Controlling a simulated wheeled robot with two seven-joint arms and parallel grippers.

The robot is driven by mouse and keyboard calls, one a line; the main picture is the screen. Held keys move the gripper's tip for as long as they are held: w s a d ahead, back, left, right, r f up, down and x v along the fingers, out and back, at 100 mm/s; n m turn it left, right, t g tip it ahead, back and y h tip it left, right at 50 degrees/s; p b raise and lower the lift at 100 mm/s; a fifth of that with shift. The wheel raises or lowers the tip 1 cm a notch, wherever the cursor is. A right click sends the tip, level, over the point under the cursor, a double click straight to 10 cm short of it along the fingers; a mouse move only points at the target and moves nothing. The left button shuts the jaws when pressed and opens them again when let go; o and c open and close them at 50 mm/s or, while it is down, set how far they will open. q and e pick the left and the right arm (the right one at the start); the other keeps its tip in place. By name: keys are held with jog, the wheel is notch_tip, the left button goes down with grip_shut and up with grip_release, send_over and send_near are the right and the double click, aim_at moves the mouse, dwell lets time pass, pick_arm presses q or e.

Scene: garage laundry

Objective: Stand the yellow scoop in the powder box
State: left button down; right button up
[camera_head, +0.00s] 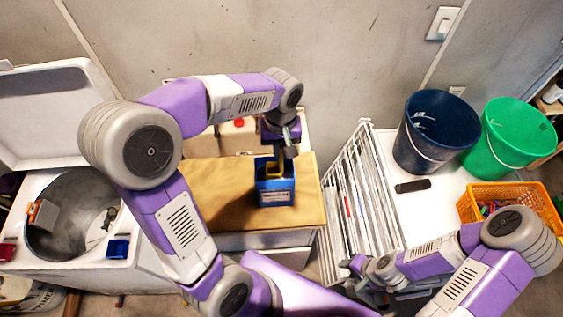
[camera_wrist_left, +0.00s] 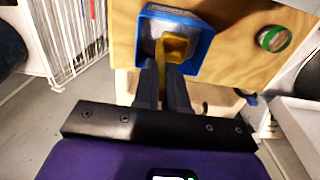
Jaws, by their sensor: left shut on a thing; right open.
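The blue powder box (camera_head: 276,195) stands upright and open-topped on the tan-topped surface. In the left wrist view the box (camera_wrist_left: 203,62) shows pale powder inside. The yellow scoop (camera_head: 271,168) is at the box's opening, and its bowl (camera_wrist_left: 175,46) lies within the rim as seen from the wrist. How deep it sits is hard to tell. My left gripper (camera_head: 286,148) is shut on the scoop's handle, just above the box; its fingers show in the wrist view (camera_wrist_left: 163,85). My right gripper (camera_head: 358,270) is open and empty beside the white rack, away from the box.
The tan top (camera_head: 215,190) is clear around the box. A round green-rimmed item (camera_wrist_left: 273,38) lies on it. A white drying rack (camera_head: 350,205), a dark blue bucket (camera_head: 430,140), a green bucket (camera_head: 510,140) and an orange basket (camera_head: 515,200) are right. An open washer (camera_head: 75,215) is left.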

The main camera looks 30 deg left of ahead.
aim_at(281, 160)
pick_arm(q)
notch_tip(281, 160, down, 6)
jog(key=shift+r, duration=0.1)
dwell(0.4)
jog(key=shift+b, duration=0.3)
jog(key=c, duration=1.2)
grip_release()
jog(key=shift+r+p, duration=0.25)
jog(key=shift+p, duration=0.05)
notch_tip(281, 160, up, 12)
jog(key=shift+f+p, duration=0.15)
jog(key=shift+p, duration=0.2)
